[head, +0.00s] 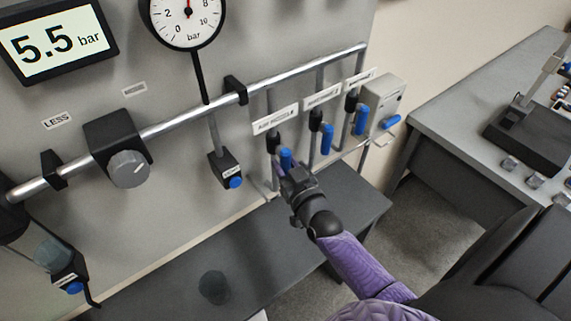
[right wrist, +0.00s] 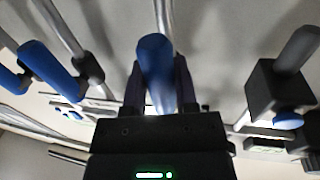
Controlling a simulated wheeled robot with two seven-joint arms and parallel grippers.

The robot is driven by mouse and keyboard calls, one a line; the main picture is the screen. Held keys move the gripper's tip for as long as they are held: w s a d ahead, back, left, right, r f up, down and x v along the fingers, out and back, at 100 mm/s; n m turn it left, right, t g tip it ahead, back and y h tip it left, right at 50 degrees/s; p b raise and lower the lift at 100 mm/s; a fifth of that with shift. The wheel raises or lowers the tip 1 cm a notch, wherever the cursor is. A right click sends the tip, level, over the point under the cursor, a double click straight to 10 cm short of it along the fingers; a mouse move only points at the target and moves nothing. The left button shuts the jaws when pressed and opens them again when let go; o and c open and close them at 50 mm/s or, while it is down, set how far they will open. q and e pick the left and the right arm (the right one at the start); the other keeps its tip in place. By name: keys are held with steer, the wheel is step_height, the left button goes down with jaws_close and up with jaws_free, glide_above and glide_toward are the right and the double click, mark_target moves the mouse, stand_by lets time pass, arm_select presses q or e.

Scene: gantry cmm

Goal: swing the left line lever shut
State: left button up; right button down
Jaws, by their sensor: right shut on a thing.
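Three blue line levers hang in a row below labelled plates on the panel. The left line lever (head: 286,158) is the nearest one, under the leftmost label. My right gripper (head: 288,172) is at this lever. In the right wrist view the blue lever handle (right wrist: 155,62) stands between the two dark fingers, and my right gripper (right wrist: 160,90) is shut on it. The middle lever (head: 327,139) and the right lever (head: 361,120) hang beside it, apart from the gripper. My left gripper is not in view.
A metal pipe (head: 190,121) runs along the panel with a grey knob (head: 129,169) and a blue-buttoned drain block (head: 226,170). A gauge (head: 187,18) and a 5.5 bar display (head: 56,40) are above. A dark shelf (head: 240,240) lies below; a grey table (head: 460,110) stands at right.

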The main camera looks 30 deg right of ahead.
steer(key=shift+a, duration=0.1)
stand_by(0.4)
steer(key=m+p, duration=0.1)
steer(key=a+m+p, duration=0.1)
steer(key=m, duration=0.1)
steer(key=m+p, duration=0.1)
steer(key=shift+a+r+m+g, duration=0.15)
steer(key=shift+r+m+g, duration=0.15)
steer(key=shift+r+g, duration=0.1)
steer(key=shift+s+a+r+m+g+y+p, duration=0.15)
steer(key=shift+a+r+m+y+p, duration=0.3)
steer(key=shift+m, duration=1.4)
steer(key=shift+w+a+r+m+g+y+p, duration=0.1)
steer(key=shift+a+r+m+g+y+p, duration=0.35)
steer(key=shift+m, duration=1.35)
steer(key=shift+s+a+r+m+y+p, duration=0.1)
steer(key=shift+r+m+y+p, duration=0.55)
steer(key=shift+m, duration=1.2)
steer(key=shift+f+y, duration=0.1)
steer(key=shift+y, duration=0.15)
steer(key=shift+c, duration=2)
jaws_free()
